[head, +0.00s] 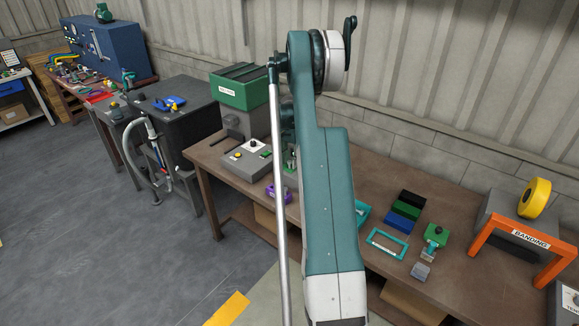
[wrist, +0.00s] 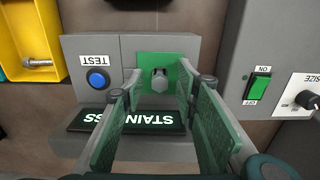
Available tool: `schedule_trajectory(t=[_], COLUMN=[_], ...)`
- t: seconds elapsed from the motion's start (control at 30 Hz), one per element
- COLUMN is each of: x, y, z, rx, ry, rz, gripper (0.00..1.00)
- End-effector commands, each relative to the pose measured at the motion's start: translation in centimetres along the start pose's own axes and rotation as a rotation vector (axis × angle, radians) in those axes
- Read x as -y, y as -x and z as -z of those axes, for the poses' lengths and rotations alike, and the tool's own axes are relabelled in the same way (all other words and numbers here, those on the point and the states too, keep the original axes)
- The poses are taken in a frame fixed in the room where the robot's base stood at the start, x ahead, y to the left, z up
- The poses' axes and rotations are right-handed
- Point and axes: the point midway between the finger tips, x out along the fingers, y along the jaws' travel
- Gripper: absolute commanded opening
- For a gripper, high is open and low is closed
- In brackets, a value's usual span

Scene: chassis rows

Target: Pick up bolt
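In the wrist view, a silver bolt (wrist: 38,63) lies in a yellow tray (wrist: 14,25) at the upper left, outside my fingers. A small grey piece (wrist: 159,80) stands against a green plate (wrist: 182,64) on a grey unit; I cannot tell if it is also a bolt. My gripper (wrist: 160,92) is open, with its green-padded fingers apart on either side of this grey piece, and nothing is held. In the head view my arm hides the gripper and the bench under it.
The grey unit has a blue TEST button (wrist: 96,79) and a black STAINLESS plate (wrist: 125,119). A switch box (wrist: 258,87) stands close on the right. In the head view, several bins (head: 410,208) and an orange banding frame (head: 525,242) are on the bench's right.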

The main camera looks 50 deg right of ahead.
Motion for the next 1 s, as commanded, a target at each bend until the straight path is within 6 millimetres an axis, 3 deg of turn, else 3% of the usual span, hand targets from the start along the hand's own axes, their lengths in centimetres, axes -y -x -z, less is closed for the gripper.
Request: schedule_trajectory(t=[0.67,0.9,1.0], x=[0.0,0.0,0.0], y=[-0.83,-0.83,-0.82], z=[-0.01,-0.02,-0.02], rx=[0.0,0.0,0.0], ry=[0.0,0.0,0.0], rz=[0.0,0.0,0.0], gripper=[0.3,0.03,0.0])
